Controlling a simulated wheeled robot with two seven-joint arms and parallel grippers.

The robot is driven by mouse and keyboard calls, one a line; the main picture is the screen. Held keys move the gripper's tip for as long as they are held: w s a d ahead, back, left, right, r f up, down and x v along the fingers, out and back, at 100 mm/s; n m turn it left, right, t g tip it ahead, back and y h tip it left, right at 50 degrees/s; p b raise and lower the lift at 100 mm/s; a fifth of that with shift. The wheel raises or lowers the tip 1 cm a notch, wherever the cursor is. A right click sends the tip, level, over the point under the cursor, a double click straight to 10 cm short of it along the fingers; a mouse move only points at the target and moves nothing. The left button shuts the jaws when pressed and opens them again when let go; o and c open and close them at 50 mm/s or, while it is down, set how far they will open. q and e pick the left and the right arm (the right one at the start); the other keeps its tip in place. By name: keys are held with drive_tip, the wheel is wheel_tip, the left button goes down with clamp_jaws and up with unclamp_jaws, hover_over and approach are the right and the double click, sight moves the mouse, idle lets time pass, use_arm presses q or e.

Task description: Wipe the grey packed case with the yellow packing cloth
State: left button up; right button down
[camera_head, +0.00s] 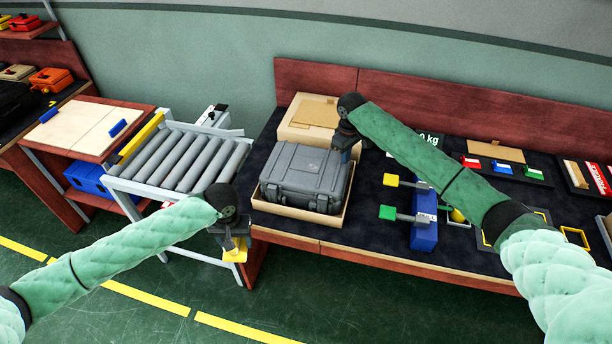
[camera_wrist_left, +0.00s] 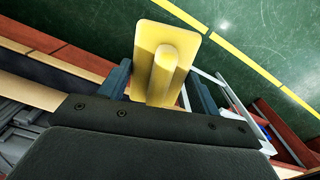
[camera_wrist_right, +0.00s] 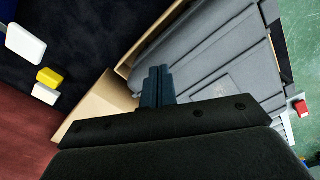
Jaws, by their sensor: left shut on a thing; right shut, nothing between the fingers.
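The grey packed case (camera_head: 306,172) sits closed in a shallow cardboard tray (camera_head: 318,213) on the dark bench top. The yellow packing cloth (camera_head: 236,252) is a flat yellow pad with a raised grip, seen close in the left wrist view (camera_wrist_left: 165,62). My left gripper (camera_head: 232,240) is shut on that grip and holds it in front of the bench edge, left of and below the case. My right gripper (camera_head: 345,148) is shut and empty at the case's back right corner; its closed fingers show in the right wrist view (camera_wrist_right: 158,86). I cannot tell whether they touch the case.
A cardboard box (camera_head: 310,118) stands behind the case. A roller conveyor (camera_head: 185,160) lies to the left. A blue stand with yellow and green blocks (camera_head: 424,235) stands right of the case. Small colored items lie farther right. Green floor is open in front.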

use_arm(q)
drive_tip(key=shift+r+p, duration=2.1)
drive_tip(key=shift+r, duration=0.3)
use_arm(e)
drive_tip(key=shift+r, duration=2.4)
use_arm(q)
drive_tip(key=shift+f, duration=0.1)
